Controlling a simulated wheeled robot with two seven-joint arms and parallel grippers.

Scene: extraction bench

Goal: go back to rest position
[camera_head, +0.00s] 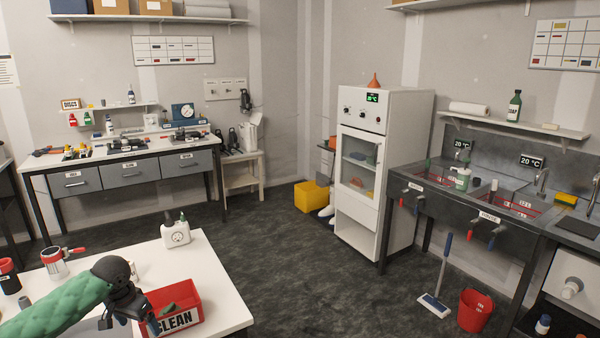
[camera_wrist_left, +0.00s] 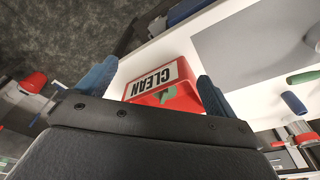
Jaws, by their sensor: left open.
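My left gripper (camera_head: 131,312) is over the front table in the head view, its arm in a green sleeve coming in from the lower left. Its two blue fingers stand apart with nothing between them in the left wrist view (camera_wrist_left: 152,82). The red bin marked CLEAN (camera_head: 196,312) stands on the table beside the gripper, and it also shows beyond the fingers in the left wrist view (camera_wrist_left: 184,77). A green item (camera_head: 168,309) lies in the bin. My right gripper is in neither view.
The white table (camera_head: 218,277) also carries a white canister (camera_head: 176,236) and a red-and-white cup (camera_head: 54,262). A drawer bench (camera_head: 130,168) stands at the back left, a white cabinet (camera_head: 398,140) at the back, and sinks on the right. The dark floor (camera_head: 310,275) between is mostly clear.

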